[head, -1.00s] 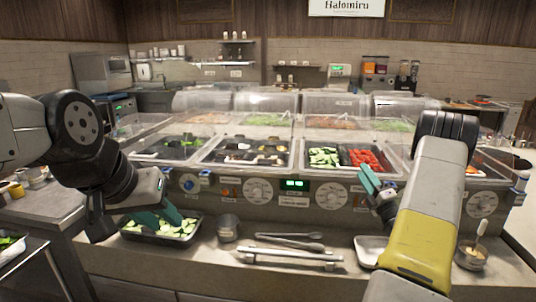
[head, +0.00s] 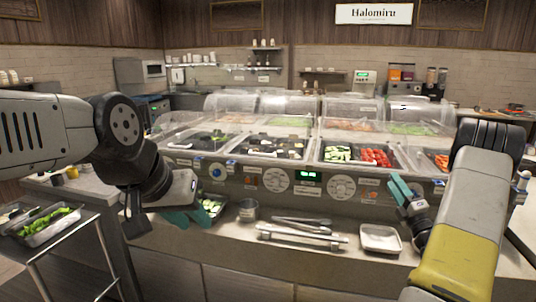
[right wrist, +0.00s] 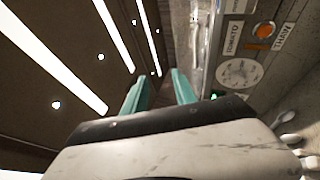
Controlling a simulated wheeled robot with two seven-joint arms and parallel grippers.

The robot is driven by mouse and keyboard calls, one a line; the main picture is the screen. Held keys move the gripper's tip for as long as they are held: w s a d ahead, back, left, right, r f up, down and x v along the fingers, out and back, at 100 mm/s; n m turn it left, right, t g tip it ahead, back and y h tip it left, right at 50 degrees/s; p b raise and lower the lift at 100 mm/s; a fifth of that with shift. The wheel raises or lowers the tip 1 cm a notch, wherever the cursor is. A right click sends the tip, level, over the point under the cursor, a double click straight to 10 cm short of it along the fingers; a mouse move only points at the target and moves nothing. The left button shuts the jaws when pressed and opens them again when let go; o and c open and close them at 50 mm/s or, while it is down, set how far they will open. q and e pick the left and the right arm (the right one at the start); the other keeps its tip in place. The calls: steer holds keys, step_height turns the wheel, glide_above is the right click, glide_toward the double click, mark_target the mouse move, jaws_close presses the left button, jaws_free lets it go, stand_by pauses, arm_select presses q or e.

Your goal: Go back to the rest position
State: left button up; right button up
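My left gripper (head: 186,216) has teal fingers and hangs low at the left, in front of the counter edge. Its fingers look apart with nothing between them. My right gripper (head: 403,191) is raised at the right, in front of the counter's control panel. In the right wrist view my right gripper (right wrist: 160,92) shows two teal fingers apart, with nothing between them. Both arms are bent and held out in front of me.
Food wells (head: 360,156) sit behind. A cart with a greens tray (head: 48,228) stands at the left, near my left arm.

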steer(key=w+a+r+m+g+h, duration=0.4)
steer(key=w+a+r+m, duration=0.15)
steer(key=r, duration=0.35)
steer(key=s+a+r+m+g+h, duration=0.1)
steer(key=s+a+r+m+g, duration=0.3)
steer(key=s+a+m, duration=0.25)
steer(key=s+a+f+m+g+y, duration=0.1)
steer(key=s+a+m+g, duration=0.1)
steer(key=s+a, duration=0.3)
steer(key=s+a+f+m+g+y, duration=0.1)
steer(key=s+a+m+g, duration=0.2)
steer(key=s, duration=1.1)
steer(key=s+a+f+m+g+y, duration=0.1)
steer(key=s+a+m+g, duration=0.2)
steer(key=s+a, duration=0.4)
steer(key=s+m, duration=0.1)
steer(key=s, duration=0.2)
steer(key=shift+s+f+m, duration=0.25)
steer(key=shift+m, duration=0.05)
steer(key=shift+d, duration=0.1)
